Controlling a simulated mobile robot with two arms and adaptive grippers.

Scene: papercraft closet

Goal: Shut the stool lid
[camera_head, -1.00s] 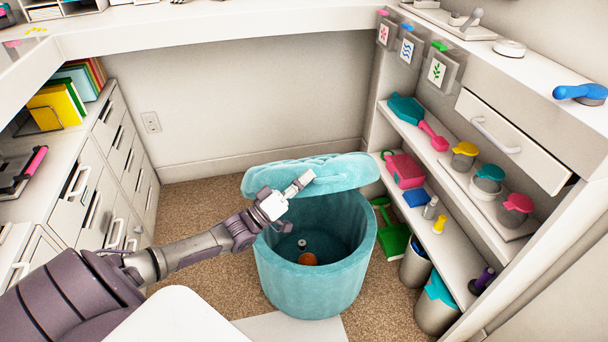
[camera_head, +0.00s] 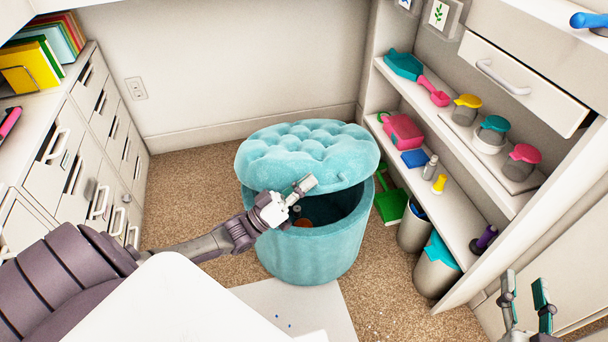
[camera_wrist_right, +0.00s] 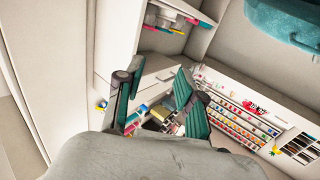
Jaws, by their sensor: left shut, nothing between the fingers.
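The teal stool (camera_head: 305,258) stands on the carpet in the head view. Its tufted lid (camera_head: 305,150) is partly open, tilted up over the opening. A dark gap shows at the front and right, with small items inside. My left gripper (camera_head: 304,186) is shut and empty at the lid's front edge; I cannot tell whether it touches. My right gripper (camera_head: 524,286) is open and empty at the lower right, away from the stool. Its spread fingers show in the right wrist view (camera_wrist_right: 155,95), where a teal plush surface (camera_wrist_right: 288,22) shows at the top right.
A shelf unit (camera_head: 455,185) with jars and tools stands right of the stool, with bins (camera_head: 437,270) below. Drawers (camera_head: 75,165) line the left. A white surface (camera_head: 195,300) is in front. Carpet is clear left of the stool.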

